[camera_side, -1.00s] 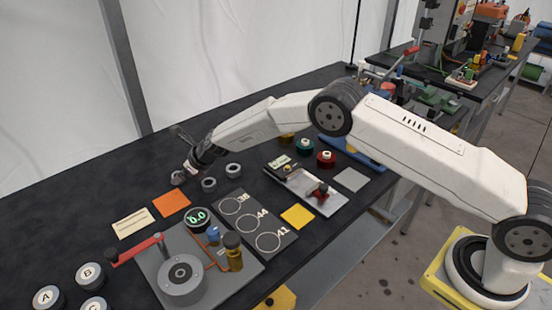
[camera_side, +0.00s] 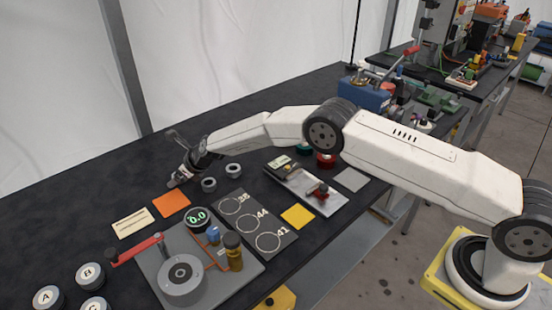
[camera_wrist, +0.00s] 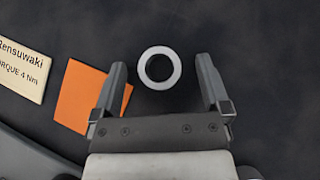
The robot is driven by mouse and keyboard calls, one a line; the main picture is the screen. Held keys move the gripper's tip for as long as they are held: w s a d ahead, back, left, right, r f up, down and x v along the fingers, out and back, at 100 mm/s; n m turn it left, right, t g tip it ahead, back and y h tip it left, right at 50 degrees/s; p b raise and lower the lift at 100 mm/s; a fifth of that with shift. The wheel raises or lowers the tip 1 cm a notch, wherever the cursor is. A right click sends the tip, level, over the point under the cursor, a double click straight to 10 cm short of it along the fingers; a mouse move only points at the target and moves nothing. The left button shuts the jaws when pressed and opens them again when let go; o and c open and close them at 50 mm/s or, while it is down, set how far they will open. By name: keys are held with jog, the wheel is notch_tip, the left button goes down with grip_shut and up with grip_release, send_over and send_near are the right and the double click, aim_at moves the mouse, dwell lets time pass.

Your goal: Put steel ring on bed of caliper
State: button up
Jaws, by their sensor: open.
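A steel ring (camera_wrist: 144,68) lies flat on the dark table in the wrist view, between my open fingers and apart from both. My gripper (camera_wrist: 160,70) is open and empty, with a finger on each side of the ring. In the side view my gripper (camera_side: 177,182) points down close to the table and hides that ring. Two similar rings (camera_side: 209,184) (camera_side: 233,170) lie just right of it. What looks like the caliper is a silver bed (camera_side: 293,186) with a dark, red-topped part, right of the rings. Its bed shows bare metal.
A grey ring-size board (camera_side: 255,222) and a fixture with a red lever (camera_side: 140,248) stand nearer. A yellow square (camera_side: 297,216) lies beside the board. The table's back left is clear.

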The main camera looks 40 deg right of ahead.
grip_shut()
jog(key=shift+r, duration=0.2)
jog(key=shift+r, duration=1.3)
jog(key=shift+s+d+r, duration=0.1)
jog(key=shift+s+r, duration=0.25)
jog(key=shift+r, duration=0.25)
jog(key=s+d+r, duration=0.3)
jog(key=s+r, duration=0.6)
jog(key=s, duration=0.3)
jog(key=shift+s, duration=0.4)
jog(key=shift+d, duration=0.15)
